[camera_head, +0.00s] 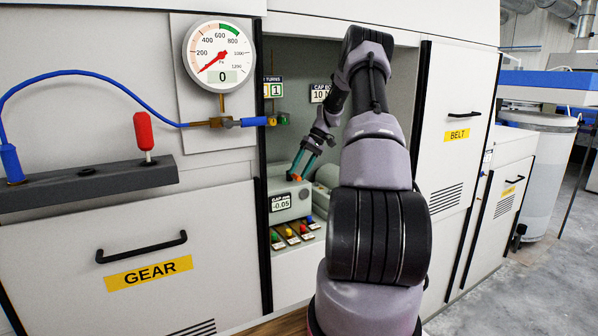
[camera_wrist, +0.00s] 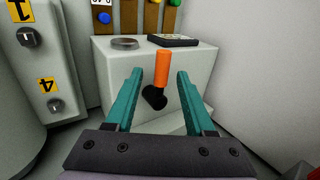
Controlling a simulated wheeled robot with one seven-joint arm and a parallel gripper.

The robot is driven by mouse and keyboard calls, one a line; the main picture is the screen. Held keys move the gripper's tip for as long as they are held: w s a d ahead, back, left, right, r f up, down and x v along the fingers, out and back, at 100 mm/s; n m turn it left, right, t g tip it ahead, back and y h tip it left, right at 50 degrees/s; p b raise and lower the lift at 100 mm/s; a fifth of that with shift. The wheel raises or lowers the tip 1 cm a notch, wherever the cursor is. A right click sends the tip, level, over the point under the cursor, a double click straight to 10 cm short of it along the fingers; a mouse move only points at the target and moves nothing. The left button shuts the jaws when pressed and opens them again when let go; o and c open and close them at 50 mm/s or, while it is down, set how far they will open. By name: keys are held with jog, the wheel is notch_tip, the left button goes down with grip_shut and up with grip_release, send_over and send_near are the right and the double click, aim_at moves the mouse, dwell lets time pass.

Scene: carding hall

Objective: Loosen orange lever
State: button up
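The orange lever (camera_wrist: 162,68) shows in the wrist view, with a black lower end, on a pale grey box (camera_wrist: 115,55). My gripper (camera_wrist: 160,73) is open, with one teal finger on each side of the lever and a visible gap on both sides. In the head view my gripper (camera_head: 301,165) reaches into the open recess, fingers pointing down at the box (camera_head: 291,212) with the -0.05 display. A small orange patch (camera_head: 296,177) at the fingertips looks like the lever, partly hidden by my gripper.
Several coloured knobs (camera_head: 291,234) sit below the box. A dial gauge (camera_head: 217,54) reading 0 and a blue hose (camera_head: 90,76) are left of the recess. The BELT door (camera_head: 456,135) stands right of it. A grey wall (camera_wrist: 265,70) is close on the wrist view's right.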

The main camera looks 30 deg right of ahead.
jog(key=shift+r, duration=0.1)
jog(key=v, duration=1)
jog(key=shift+d+r, duration=0.2)
jog(key=shift+r, duration=0.1)
